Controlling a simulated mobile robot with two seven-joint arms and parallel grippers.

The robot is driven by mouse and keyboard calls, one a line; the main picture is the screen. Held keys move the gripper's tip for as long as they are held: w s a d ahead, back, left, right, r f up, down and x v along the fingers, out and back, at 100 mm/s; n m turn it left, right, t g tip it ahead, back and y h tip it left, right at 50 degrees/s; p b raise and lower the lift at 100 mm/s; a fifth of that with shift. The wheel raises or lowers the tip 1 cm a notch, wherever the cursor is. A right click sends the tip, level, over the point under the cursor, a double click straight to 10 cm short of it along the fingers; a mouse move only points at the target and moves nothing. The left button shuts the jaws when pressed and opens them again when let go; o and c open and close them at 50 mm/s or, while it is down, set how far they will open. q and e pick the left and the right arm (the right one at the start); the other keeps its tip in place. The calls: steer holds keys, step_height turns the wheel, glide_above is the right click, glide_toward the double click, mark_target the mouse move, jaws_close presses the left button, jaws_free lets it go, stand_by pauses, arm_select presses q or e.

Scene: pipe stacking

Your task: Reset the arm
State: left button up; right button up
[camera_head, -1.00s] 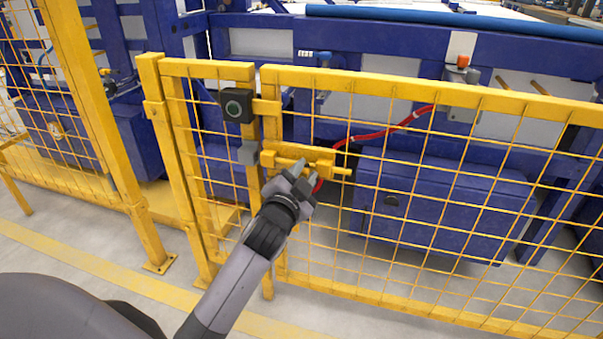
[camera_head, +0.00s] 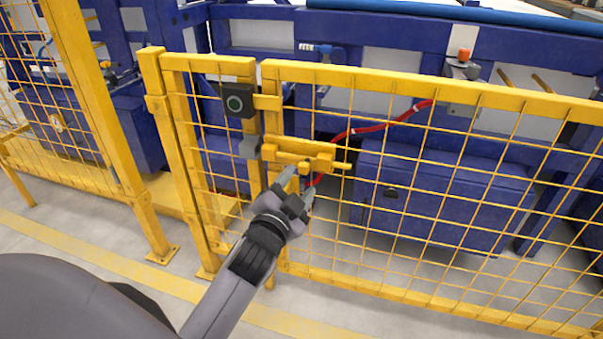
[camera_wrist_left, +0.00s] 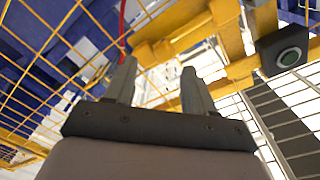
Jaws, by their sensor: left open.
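My left gripper (camera_head: 306,184) is in front of the yellow mesh gate, just below the yellow latch (camera_head: 300,155). In the left wrist view, the fingers of my left gripper (camera_wrist_left: 158,80) stand apart with nothing between them. The yellow latch (camera_wrist_left: 180,30) shows beyond the fingertips there. In the head view the latch bar sticks out to the right over the mesh. The fingers appear apart from the latch, though the exact gap is hard to tell. My right gripper is in neither view.
A red cable (camera_head: 380,129) and blue machinery (camera_head: 440,195) are behind the mesh.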

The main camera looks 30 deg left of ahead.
arm_select(q)
steer(key=shift+s+d, duration=0.1)
steer(key=shift+s, duration=0.45)
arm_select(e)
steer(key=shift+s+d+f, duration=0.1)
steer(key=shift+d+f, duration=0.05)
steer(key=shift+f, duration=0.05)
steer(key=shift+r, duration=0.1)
